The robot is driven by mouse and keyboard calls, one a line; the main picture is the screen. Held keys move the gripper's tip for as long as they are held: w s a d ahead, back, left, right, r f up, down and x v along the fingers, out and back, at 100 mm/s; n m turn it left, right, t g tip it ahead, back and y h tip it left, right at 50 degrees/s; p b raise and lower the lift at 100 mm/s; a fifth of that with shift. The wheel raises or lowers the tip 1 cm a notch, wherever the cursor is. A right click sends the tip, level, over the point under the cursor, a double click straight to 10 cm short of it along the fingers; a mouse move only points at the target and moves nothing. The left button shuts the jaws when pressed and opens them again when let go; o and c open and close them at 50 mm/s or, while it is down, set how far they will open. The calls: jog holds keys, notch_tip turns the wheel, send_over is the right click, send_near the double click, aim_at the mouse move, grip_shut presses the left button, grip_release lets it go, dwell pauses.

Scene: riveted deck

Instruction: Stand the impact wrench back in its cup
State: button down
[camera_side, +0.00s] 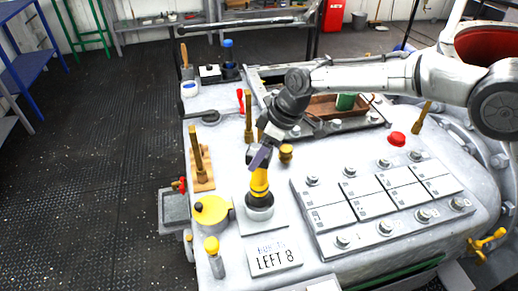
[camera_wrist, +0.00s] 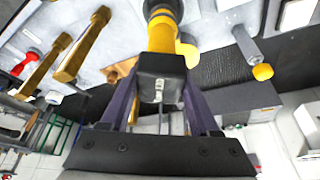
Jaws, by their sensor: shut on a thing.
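The impact wrench (camera_side: 260,180) has a yellow body with a dark band near its lower end. It is roughly upright, nose down, over the round grey cup (camera_side: 260,211) on a pale square plate. Its lower end meets the cup's mouth in the side view; I cannot tell how deep it sits. My gripper (camera_side: 263,157) has purple fingers and is shut on the wrench's upper end. In the wrist view the wrench (camera_wrist: 162,40) points away, its black block end between the fingers of my gripper (camera_wrist: 160,80).
A yellow round-lidded pot (camera_side: 211,210) stands close left of the cup. A yellow-capped post (camera_side: 214,258) and a "LEFT 8" sign (camera_side: 273,255) are in front. A bolted panel (camera_side: 375,207) lies right. Brass posts (camera_side: 197,155) stand behind left.

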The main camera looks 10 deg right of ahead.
jog(key=shift+f, duration=2.3)
jog(key=shift+c, duration=0.4)
grip_release()
jog(key=shift+o, duration=0.2)
jog(key=shift+f, duration=0.25)
jog(key=v, duration=1.4)
jog(key=shift+w+a+r, duration=0.1)
jog(key=shift+w, duration=0.05)
